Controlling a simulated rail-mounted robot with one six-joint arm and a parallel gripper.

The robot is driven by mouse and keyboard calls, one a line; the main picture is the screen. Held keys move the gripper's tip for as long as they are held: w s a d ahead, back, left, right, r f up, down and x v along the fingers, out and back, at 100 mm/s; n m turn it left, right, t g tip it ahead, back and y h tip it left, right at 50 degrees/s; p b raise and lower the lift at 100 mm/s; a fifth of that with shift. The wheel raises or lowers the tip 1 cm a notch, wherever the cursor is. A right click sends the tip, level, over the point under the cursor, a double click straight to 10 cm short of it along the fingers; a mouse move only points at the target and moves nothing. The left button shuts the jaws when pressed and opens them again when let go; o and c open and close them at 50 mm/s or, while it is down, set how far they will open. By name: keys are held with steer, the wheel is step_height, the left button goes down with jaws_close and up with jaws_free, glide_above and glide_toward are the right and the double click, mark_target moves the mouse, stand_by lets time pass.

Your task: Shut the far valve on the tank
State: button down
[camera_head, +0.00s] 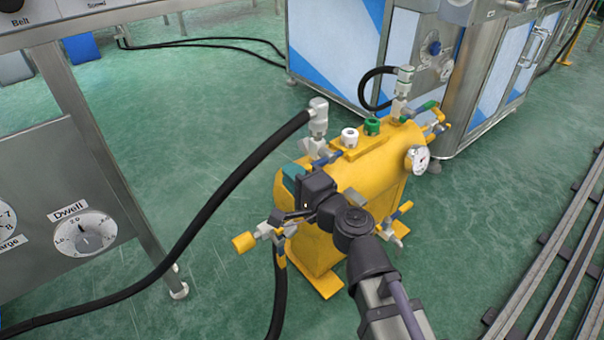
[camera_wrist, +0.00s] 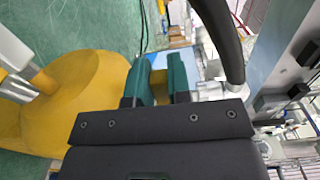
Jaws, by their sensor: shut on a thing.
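The yellow tank (camera_head: 375,180) stands on the green floor; it also shows in the wrist view (camera_wrist: 85,85). My gripper (camera_head: 291,174) is at the tank's near upper end, well apart from that far cluster. In the wrist view its teal fingers (camera_wrist: 161,82) are shut on a narrow yellow part (camera_wrist: 158,86), mostly hidden, seemingly a handle. A metal hose fitting (camera_wrist: 208,90) is just right of the fingers. In the head view my gripper hides what it holds.
A black hose (camera_head: 235,175) rises to a fitting (camera_head: 318,115) close behind my gripper. A yellow-tipped valve (camera_head: 245,242) sticks out low at the near end. A gauge (camera_head: 417,158) is on the tank's right side. Floor at right is clear up to the rails (camera_head: 560,265).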

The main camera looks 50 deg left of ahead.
steer(key=shift+f+n, duration=0.25)
steer(key=shift+n, duration=0.05)
steer(key=c, duration=1.1)
jaws_free()
steer(key=shift+o, duration=0.2)
steer(key=shift+d, duration=0.1)
